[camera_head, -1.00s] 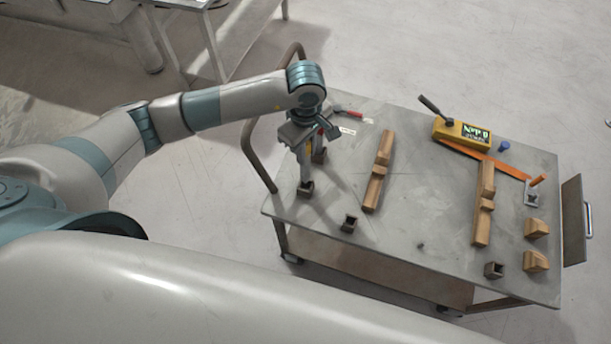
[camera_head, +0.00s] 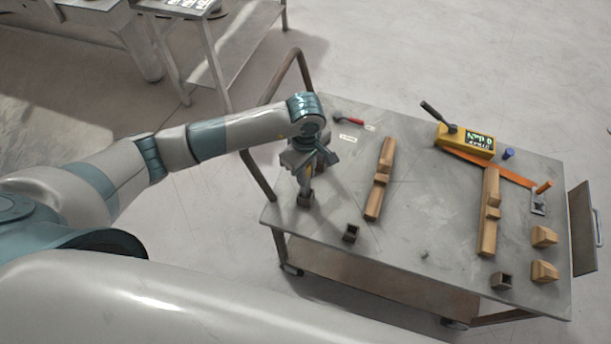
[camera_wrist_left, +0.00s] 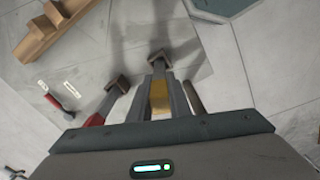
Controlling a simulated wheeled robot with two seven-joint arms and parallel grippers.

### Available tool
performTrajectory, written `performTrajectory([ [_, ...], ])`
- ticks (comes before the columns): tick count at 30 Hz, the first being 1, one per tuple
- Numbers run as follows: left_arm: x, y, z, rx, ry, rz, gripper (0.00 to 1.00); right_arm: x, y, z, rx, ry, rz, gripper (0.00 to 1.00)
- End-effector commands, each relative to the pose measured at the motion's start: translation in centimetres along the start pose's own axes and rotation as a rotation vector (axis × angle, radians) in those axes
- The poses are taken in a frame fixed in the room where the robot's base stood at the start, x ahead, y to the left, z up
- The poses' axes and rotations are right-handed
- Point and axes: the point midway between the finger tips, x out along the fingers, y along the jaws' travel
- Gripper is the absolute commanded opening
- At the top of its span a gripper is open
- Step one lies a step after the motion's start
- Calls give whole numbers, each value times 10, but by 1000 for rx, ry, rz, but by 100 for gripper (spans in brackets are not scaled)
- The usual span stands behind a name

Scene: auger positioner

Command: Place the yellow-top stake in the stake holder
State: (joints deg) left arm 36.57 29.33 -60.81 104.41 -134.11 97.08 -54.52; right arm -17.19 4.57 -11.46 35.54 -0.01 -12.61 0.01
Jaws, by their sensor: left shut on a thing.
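My left gripper (camera_head: 307,178) is over the near left corner of the cart top, pointing down, shut on the yellow-top stake (camera_wrist_left: 160,97). The yellow part shows between the fingers in the left wrist view; the rest of the stake is mostly covered by them. A small dark square holder (camera_head: 305,200) is directly under the gripper; it also shows past the fingertips in the left wrist view (camera_wrist_left: 158,60). I cannot tell whether the stake's lower end is inside it. A red-top stake (camera_wrist_left: 96,119) stands beside the gripper in the left wrist view, near another dark square. My right gripper is not in view.
An empty dark square socket (camera_head: 351,233) is right of the gripper, and another (camera_head: 501,281) is near the front right. Wooden bars (camera_head: 379,180) (camera_head: 489,212), a yellow device (camera_head: 466,142) and a red-handled tool (camera_head: 349,120) lie on the cart. The cart's curved handle (camera_head: 263,175) is close left.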

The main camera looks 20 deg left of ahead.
Motion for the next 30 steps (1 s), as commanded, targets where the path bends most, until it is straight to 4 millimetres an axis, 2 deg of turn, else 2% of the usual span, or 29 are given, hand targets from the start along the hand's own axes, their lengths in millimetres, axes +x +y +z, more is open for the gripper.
performTrajectory([
  [2,6,0,0,-1,0,2,0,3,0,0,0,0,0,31],
  [16,10,1,0,0,1,2,0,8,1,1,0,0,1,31],
  [17,9,0,0,0,1,1,19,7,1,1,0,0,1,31],
  [19,8,0,0,0,0,1,36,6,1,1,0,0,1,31],
  [30,8,0,0,0,1,1,36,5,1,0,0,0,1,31],
])
